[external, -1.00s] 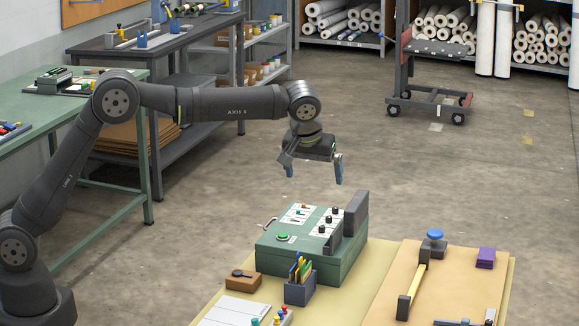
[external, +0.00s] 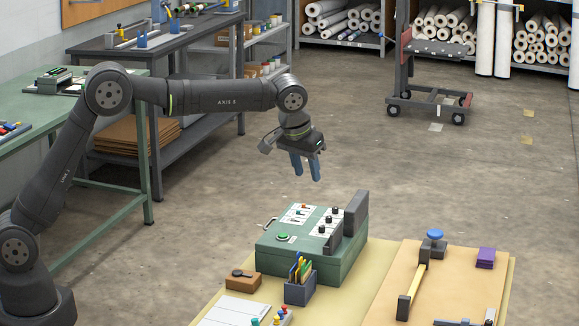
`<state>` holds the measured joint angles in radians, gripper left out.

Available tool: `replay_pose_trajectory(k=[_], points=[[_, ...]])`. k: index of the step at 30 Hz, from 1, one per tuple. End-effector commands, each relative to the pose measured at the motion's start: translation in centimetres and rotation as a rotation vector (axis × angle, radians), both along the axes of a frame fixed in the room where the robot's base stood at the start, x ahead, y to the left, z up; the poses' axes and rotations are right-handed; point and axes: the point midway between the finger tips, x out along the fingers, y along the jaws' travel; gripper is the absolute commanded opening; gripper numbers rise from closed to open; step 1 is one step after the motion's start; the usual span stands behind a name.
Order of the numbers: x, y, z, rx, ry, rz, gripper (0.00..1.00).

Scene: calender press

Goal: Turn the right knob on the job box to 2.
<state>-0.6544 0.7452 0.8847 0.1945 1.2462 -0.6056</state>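The job box (external: 310,243) is a green case on the table. It has a sloped panel with a green button (external: 283,237), small switches on white plates and a row of black knobs (external: 329,219). Which number the right knob points to is too small to read. My gripper (external: 306,176) hangs in the air above and behind the box, with its two blue fingers pointing down. A gap shows between the fingers, and nothing is between them. It touches nothing.
A dark upright block (external: 356,213) stands at the box's right side. In front of the box are a brown block (external: 243,279) and a blue pen holder (external: 299,291). A board with a yellow-and-black tool (external: 411,291) lies to the right. The air above the panel is clear.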

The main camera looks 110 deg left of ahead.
Motion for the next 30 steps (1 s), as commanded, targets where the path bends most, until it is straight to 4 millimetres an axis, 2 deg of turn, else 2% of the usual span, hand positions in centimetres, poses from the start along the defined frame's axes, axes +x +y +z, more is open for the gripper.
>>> replay_pose_trajectory(k=[6,13,18,22,26,30], points=[[-2.5,1.4,-0.2,-0.017,-0.018,-0.343,0.37],[-4.2,2.3,-0.1,0.021,-0.046,-0.612,0.37],[-4.6,2.5,-0.1,0.041,-0.054,-0.692,0.37],[-4.3,2.7,-1.0,0.041,-0.054,-0.704,0.37],[-3.6,3.1,-3.0,0.040,-0.053,-0.702,0.37],[-2.6,3.7,-5.8,0.041,-0.052,-0.702,0.37]])
